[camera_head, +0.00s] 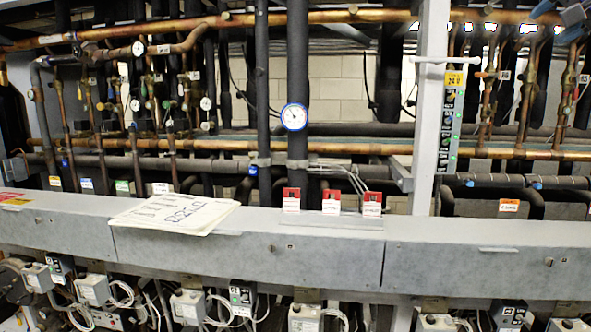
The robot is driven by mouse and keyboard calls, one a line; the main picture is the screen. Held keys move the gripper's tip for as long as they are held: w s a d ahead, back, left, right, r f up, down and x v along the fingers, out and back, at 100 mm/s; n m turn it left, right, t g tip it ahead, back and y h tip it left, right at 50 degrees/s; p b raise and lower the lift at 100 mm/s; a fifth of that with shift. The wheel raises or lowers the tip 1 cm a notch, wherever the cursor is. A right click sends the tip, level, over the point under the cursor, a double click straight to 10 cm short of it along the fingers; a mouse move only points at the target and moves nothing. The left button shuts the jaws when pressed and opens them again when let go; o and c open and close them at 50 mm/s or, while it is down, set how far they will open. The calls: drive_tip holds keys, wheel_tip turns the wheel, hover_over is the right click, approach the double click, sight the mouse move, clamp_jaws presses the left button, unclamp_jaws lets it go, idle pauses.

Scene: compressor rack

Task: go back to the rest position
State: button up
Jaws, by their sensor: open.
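My gripper and arm do not show in the head camera view, so I cannot see their pose. The view faces the compressor rack, with a long grey metal ledge (330,243) running across it. Above the ledge are dark insulated pipes and copper pipes (340,155).
A stack of papers (172,214) lies on the ledge at left. Red-and-white labelled switches (331,202) stand right of it. A round blue-rimmed gauge (294,117) sits on a thick dark pipe. A white upright post (430,110) rises at right. Grey boxes with cables (188,307) fill the space below.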

drive_tip(key=s+a+f+n+g+y, duration=0.1)
drive_tip(key=a+f+n+g, duration=0.1)
drive_tip(key=a+f, duration=0.55)
drive_tip(key=s+a+f+n+g, duration=0.2)
drive_tip(key=s+f, duration=0.3)
drive_tip(key=f, duration=0.3)
drive_tip(key=s+a+f+n+g, duration=0.2)
drive_tip(key=s+a+f, duration=0.3)
drive_tip(key=f, duration=0.4)
drive_tip(key=s+a+f+n+g, duration=0.2)
drive_tip(key=s+a+f+n, duration=0.1)
drive_tip(key=s+f, duration=0.3)
wheel_tip(320, 180, down, 3)
drive_tip(key=shift+s+a+r+g, duration=0.1)
drive_tip(key=shift+s+a+g, duration=0.15)
drive_tip(key=shift+a, duration=0.4)
